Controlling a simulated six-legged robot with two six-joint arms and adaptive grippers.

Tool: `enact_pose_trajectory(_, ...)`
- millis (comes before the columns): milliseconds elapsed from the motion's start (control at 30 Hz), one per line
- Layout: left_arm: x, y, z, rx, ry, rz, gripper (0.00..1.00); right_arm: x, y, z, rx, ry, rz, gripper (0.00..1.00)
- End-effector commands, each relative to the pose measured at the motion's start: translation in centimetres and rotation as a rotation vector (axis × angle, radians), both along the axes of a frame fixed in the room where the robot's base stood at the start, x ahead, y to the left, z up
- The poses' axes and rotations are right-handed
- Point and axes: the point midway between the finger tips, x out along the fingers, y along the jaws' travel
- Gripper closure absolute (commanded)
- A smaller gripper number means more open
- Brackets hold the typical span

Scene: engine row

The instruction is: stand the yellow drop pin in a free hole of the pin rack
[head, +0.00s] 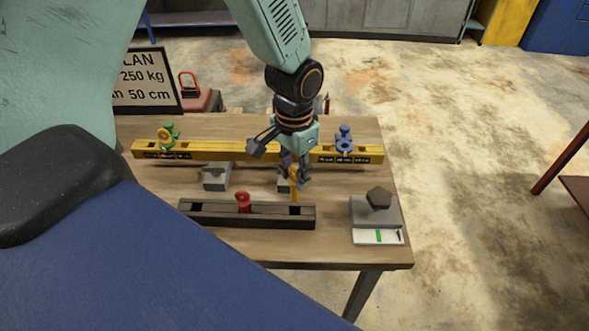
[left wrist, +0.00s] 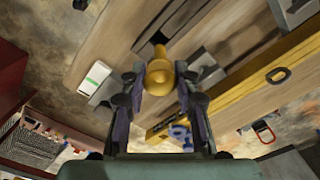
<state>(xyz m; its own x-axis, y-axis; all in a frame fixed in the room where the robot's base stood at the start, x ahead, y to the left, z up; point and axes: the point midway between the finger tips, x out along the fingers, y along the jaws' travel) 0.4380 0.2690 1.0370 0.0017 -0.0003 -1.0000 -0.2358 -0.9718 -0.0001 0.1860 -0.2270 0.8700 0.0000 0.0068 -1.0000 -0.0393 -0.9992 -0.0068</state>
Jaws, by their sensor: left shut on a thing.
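The yellow drop pin (head: 295,191) is upright between the fingers of my left gripper (head: 293,178), which is shut on it. In the left wrist view the pin (left wrist: 159,72) shows between both fingers. The pin rack (head: 252,221) is a long dark bar near the table's front. A red pin (head: 243,201) stands in its middle hole. The rack's left hole (head: 197,207) is empty. The yellow pin's lower end shows at the right hole (head: 295,211); I cannot tell whether it is inside or just above. My right gripper is not in view.
A yellow beam (head: 225,152) lies behind the rack, with a green piece (head: 170,132) and a blue piece (head: 344,140) on it. A grey block (head: 216,177) stands left of the gripper. A grey stand (head: 362,213) with a dark knob is at the right.

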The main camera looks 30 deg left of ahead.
Motion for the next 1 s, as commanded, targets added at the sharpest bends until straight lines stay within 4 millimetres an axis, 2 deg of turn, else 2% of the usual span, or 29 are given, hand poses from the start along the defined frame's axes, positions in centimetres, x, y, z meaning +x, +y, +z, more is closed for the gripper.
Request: enact_pose_trajectory(1000,-0.21,-0.19,0.0,0.0,0.0,0.0,1.0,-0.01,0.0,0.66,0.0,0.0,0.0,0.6)
